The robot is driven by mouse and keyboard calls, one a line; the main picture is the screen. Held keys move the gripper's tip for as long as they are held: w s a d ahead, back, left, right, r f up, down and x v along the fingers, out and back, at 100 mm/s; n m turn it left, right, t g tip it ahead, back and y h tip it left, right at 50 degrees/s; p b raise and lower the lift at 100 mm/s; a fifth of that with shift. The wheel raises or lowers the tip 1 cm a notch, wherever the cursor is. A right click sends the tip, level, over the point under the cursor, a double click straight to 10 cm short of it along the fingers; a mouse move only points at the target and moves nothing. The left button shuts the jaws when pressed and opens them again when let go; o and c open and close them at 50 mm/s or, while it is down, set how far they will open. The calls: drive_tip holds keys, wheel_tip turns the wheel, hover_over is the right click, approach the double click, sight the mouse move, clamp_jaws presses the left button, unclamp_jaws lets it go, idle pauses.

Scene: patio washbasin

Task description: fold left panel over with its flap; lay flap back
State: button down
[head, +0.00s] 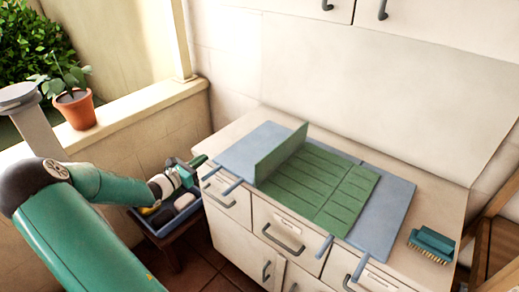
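A flat blue folding board lies on the counter. Its left panel (238,150) lies flat, and so does its right panel (388,215). A grooved green sheet (322,185) lies flat over the middle. A plain green flap (281,152) stands upright along the sheet's left side, beside the left panel. Blue tabs stick out at the front edge, including a left one (233,187) and a middle one (324,247). My gripper (197,169) is by the counter's left front corner, apart from the flap. Its fingers are too small to tell whether they are open.
A blue crate (169,229) with several items stands low under my gripper. A teal brush (432,243) lies at the counter's right end. Cabinets (300,8) hang above. A potted plant (76,109) stands on the ledge at left. The air above the board is clear.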

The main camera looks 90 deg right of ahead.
sight(214, 161)
drive_tip(key=shift+w+d+f, duration=0.1)
drive_tip(key=shift+f, duration=1.1)
drive_tip(key=shift+w+d+f, duration=0.1)
drive_tip(key=shift+f, duration=1.05)
drive_tip(key=c, duration=0.6)
unclamp_jaws()
drive_tip(key=shift+s+f, duration=0.1)
drive_tip(key=shift+c, duration=0.2)
drive_tip(key=shift+s+a, duration=0.15)
drive_tip(key=shift+c, duration=0.5)
drive_tip(key=shift+r+v, duration=0.15)
drive_tip(key=shift+v, duration=0.5)
drive_tip(key=shift+r+v, duration=0.15)
drive_tip(key=shift+v, duration=0.5)
drive_tip(key=shift+c, duration=0.3)
drive_tip(key=o, duration=0.4)
drive_tip(key=shift+w+a+r, duration=0.2)
drive_tip(key=shift+w+a, duration=0.3)
drive_tip(key=shift+a, duration=0.15)
drive_tip(key=r+v, duration=0.1)
drive_tip(key=v, duration=0.6)
drive_tip(key=shift+w+d, duration=0.2)
drive_tip(key=shift+d, duration=0.05)
drive_tip(key=shift+r, duration=0.1)
